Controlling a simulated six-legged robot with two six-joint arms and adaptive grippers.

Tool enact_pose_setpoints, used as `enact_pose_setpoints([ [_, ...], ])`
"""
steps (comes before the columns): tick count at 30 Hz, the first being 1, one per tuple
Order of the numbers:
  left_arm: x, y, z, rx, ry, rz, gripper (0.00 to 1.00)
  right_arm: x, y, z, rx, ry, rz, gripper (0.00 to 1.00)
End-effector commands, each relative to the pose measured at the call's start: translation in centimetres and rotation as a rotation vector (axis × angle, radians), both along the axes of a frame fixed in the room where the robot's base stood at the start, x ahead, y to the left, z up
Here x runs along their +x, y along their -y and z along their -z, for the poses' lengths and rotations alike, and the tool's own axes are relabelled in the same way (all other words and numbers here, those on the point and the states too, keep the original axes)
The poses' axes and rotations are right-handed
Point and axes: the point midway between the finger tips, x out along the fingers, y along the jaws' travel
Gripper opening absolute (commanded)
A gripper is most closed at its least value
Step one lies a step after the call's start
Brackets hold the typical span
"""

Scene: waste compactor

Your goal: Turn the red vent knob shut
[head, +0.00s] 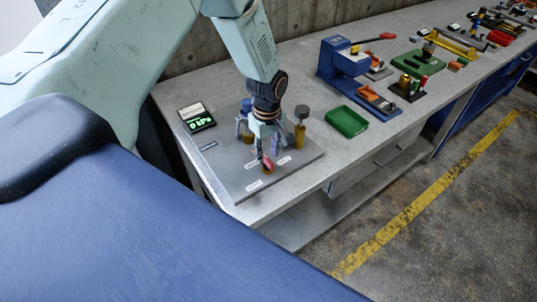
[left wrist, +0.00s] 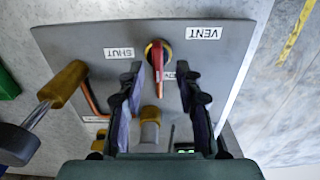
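The red vent knob (left wrist: 158,55) sits on a yellow base on the grey panel (left wrist: 75,42). Its red bar points down the left wrist picture, toward my gripper. A "VENT" label (left wrist: 204,33) is on its right and a "SHUT" label (left wrist: 118,53) on its left, both upside down; a third label below is partly hidden. My left gripper (left wrist: 159,72) is open, its two fingers apart on either side of the knob's bar, with gaps visible. In the head view the red knob (head: 268,164) shows just below my left gripper (head: 264,153). My right gripper is not in view.
A display (head: 198,118) with green digits stands at the panel's left. A green tray (head: 347,121) and a blue press (head: 340,60) stand further right on the bench.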

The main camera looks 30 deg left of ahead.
Motion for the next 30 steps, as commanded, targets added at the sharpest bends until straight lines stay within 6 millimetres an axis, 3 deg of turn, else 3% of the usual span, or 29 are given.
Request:
enact_pose_setpoints([
  [6,0.2,-0.1,2.3,0.001,0.000,0.000,0.35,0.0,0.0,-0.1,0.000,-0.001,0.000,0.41],
  [17,0.5,-0.1,2.7,0.001,0.001,0.000,0.34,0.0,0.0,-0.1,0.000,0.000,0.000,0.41],
  [30,0.4,-0.1,2.7,0.000,0.000,0.000,0.00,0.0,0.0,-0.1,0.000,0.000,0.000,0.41],
])
